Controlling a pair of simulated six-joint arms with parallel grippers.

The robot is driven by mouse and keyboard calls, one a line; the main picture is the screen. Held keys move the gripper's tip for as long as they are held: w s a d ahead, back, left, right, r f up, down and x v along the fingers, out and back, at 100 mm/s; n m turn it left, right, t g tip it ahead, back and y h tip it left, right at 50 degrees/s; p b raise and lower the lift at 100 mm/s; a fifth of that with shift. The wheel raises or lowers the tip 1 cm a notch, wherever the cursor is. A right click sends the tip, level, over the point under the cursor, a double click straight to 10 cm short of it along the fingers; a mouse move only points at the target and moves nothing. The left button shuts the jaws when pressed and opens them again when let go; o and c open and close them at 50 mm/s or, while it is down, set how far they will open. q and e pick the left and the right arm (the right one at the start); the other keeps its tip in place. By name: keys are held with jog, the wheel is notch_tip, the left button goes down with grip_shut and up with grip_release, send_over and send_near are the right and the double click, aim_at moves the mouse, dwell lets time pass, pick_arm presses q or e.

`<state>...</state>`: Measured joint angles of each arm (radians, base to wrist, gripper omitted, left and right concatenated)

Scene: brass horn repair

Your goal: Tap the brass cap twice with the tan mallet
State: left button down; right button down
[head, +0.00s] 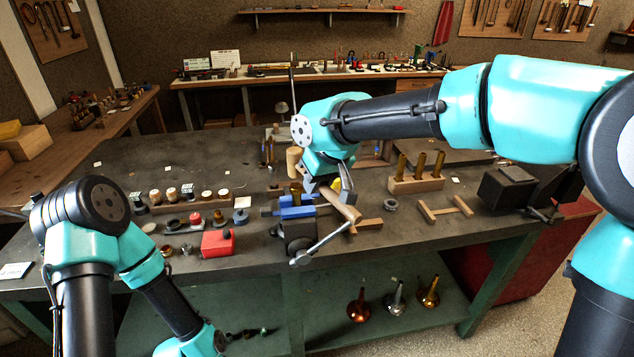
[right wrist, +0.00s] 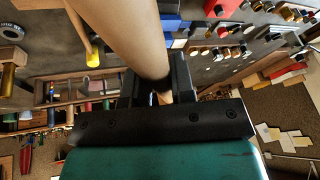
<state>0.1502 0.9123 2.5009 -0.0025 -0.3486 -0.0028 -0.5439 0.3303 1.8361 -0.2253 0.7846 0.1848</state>
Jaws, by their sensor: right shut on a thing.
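The tan mallet is in my right gripper (head: 335,188), which is shut on its handle (head: 345,206). The handle slants toward the front right of the gripper, and the mallet head (head: 293,160) shows on its far left side. In the right wrist view the handle (right wrist: 125,35) runs large between the jaws (right wrist: 155,88); the head is hidden there. The brass cap (head: 296,187) stands upright at the blue-jawed vise (head: 297,212), below the mallet head. A gap shows between them in the head view. My left arm is low at the left; its gripper is out of view.
A block with brass tubes (head: 416,183) stands right of the vise, near a grey ring (head: 390,204) and a wooden stand (head: 445,209). A red box (head: 218,242) and several small pots lie to its left. The vise handle (head: 320,245) juts forward.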

jog(key=shift+f, duration=0.1)
dwell(0.3)
jog(key=shift+f, duration=0.3)
dwell(1.0)
